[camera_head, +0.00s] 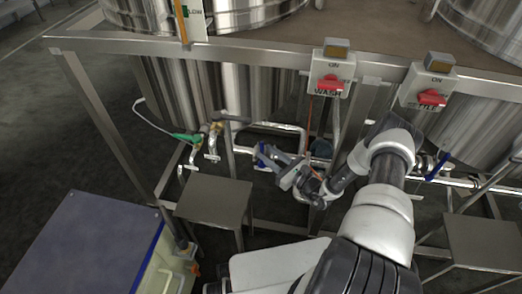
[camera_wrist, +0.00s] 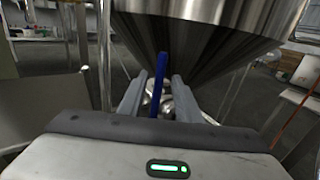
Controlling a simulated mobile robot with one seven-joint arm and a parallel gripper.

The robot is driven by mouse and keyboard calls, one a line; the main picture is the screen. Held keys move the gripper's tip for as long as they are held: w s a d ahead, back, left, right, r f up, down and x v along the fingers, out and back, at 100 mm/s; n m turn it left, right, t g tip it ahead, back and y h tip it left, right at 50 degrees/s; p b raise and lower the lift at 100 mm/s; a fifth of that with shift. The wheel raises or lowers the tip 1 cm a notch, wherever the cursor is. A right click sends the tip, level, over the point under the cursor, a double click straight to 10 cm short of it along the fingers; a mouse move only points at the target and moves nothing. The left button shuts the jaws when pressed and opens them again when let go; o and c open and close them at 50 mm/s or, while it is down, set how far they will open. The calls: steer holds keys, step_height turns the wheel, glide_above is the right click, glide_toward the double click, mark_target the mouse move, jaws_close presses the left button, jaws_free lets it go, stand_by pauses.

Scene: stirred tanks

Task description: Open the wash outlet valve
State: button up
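The wash outlet valve shows as a blue lever handle (camera_wrist: 159,84) standing upright between my fingers in the wrist view. In the head view its blue part (camera_head: 262,154) is at the far end of my gripper (camera_head: 274,164), below the left steel tank. My gripper is open, with one finger on each side of the lever. Gaps seem to show beside the lever, but contact is hard to judge. The valve body behind is shiny metal, partly hidden by my fingers.
A red switch labelled WASH (camera_head: 330,85) and a second red switch (camera_head: 430,97) hang on the frame rail. Another blue handle (camera_head: 438,165) is under the right tank. A small steel table (camera_head: 213,200) and a blue-topped container (camera_head: 85,240) stand left. A green-handled fitting (camera_head: 187,137) has a white hose.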

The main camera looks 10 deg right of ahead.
mark_target(262, 149)
steer(key=shift+x, duration=1.65)
steer(key=shift+c, duration=0.4)
jaws_close()
